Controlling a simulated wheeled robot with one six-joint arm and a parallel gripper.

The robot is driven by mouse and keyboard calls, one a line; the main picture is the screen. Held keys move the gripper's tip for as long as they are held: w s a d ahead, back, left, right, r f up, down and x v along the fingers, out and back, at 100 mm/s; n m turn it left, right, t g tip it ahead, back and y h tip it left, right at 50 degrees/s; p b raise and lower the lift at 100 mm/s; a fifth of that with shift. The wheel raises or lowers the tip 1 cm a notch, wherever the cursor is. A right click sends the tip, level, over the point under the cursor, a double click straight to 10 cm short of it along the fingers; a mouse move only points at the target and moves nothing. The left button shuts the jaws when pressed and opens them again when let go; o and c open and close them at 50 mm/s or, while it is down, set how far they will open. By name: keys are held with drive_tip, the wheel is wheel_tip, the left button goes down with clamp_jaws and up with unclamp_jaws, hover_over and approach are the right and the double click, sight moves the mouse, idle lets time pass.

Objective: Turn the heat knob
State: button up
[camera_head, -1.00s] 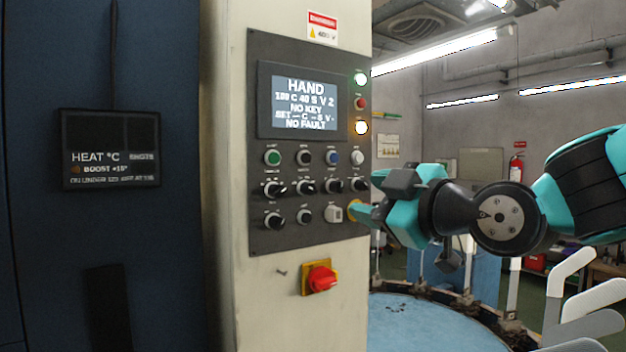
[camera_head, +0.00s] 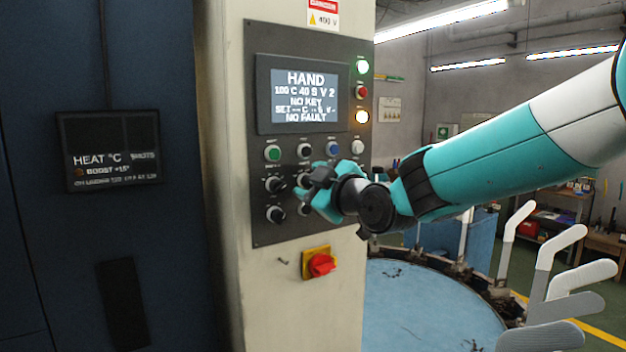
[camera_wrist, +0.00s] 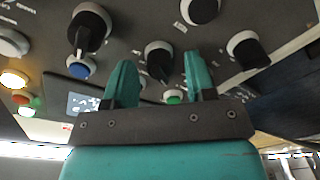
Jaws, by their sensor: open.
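The dark control panel (camera_head: 257,235) carries two rows of black knobs with white bases below a row of buttons. Their labels are too small to read, so I cannot tell which is the heat knob. My gripper (camera_head: 302,193) is at the upper knob row in the head view and hides part of it. In the wrist view the panel is upside down.
A HEAT °C sign (camera_head: 110,150) with a BOOST line hangs on the blue cabinet. A red switch (camera_head: 321,265) sits below the panel. Grey sock forms (camera_head: 562,250) stand at right around a blue round table (camera_head: 430,310).

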drive_tip(key=c, duration=0.9)
drive_tip(key=shift+c, duration=0.2)
drive_tip(key=shift+f+b, duration=0.15)
drive_tip(key=shift+b, duration=0.3)
drive_tip(key=shift+f+m+b, duration=0.15)
drive_tip(key=shift+m+b, duration=0.95)
drive_tip(key=shift+b, duration=0.15)
drive_tip(key=m+b, duration=0.9)
drive_tip(key=m, duration=0.1)
drive_tip(key=shift+t, duration=0.4)
drive_tip(key=shift+m+b, duration=1.1)
drive_tip(key=shift+m, duration=0.9)
drive_tip(key=shift+d, duration=0.1)
